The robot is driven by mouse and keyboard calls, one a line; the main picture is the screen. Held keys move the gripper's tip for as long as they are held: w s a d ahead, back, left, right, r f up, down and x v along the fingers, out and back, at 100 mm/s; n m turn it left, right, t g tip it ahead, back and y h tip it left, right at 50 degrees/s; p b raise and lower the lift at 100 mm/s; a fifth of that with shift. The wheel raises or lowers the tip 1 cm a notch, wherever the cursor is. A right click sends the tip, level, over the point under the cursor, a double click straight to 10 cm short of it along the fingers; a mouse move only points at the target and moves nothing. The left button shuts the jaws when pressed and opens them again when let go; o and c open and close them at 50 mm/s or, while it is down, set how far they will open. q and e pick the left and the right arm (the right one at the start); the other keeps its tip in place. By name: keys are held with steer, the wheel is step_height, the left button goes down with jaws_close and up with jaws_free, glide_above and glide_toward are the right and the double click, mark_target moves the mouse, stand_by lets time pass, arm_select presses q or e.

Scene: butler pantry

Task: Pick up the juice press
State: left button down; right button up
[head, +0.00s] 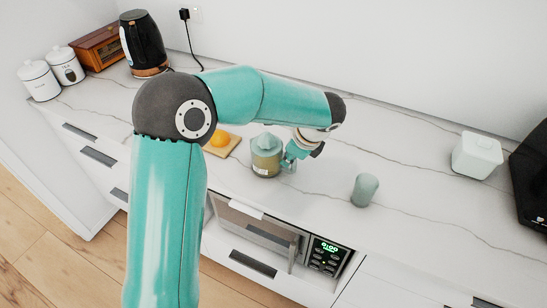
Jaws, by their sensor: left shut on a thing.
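The juice press (265,160) is a small jar-like thing with a pale blue-green cone top and a yellowish body. It is upright at the middle of the white marble counter, near its front edge. My left arm reaches across the view, and my left gripper (289,158) is at the right side of the press, shut on it. The fingertips are small and partly hidden by the press and wrist. I cannot tell whether the base of the press touches the counter. My right gripper is not in view.
An orange (221,139) on a wooden board (232,149) is just left of the press. A grey-green cup (364,190) stands to the right, with a white canister (477,156) farther right. A kettle (143,42), bread box (99,47) and white jars (39,81) stand back left.

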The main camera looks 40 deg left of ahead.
arm_select(q)
steer(key=shift+d, duration=0.1)
stand_by(0.3)
steer(key=shift+r, duration=0.5)
step_height(320, 180, up, 19)
steer(key=p, duration=0.1)
stand_by(0.7)
